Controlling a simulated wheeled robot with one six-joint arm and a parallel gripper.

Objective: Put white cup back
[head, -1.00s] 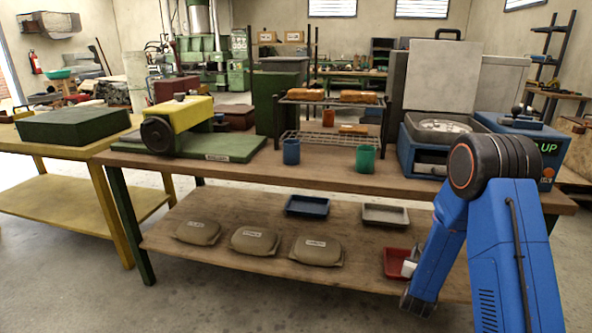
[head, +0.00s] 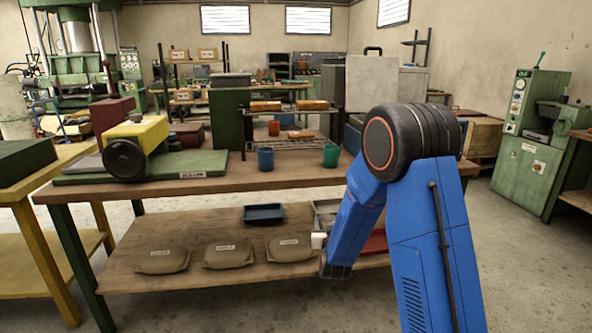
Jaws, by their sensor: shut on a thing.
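The white cup (head: 318,240) is small in view, at the end of my arm, in front of the lower shelf of the wooden bench. My gripper (head: 321,253) is shut on it; the fingers are mostly hidden by my blue arm. The cup appears between the right-hand sack and the red tray (head: 375,241), which is partly behind my arm. A wire rack (head: 290,145) stands on the bench top, with a red cup (head: 273,128) at it. A blue cup (head: 265,160) and a green cup (head: 330,155) stand upright at its front.
The lower shelf (head: 210,228) carries several sacks (head: 228,256), a blue tray (head: 263,213) and a grey tray (head: 323,206). A yellow machine (head: 140,135) on a green base stands on the bench top's left. Bare bench top lies along the front edge.

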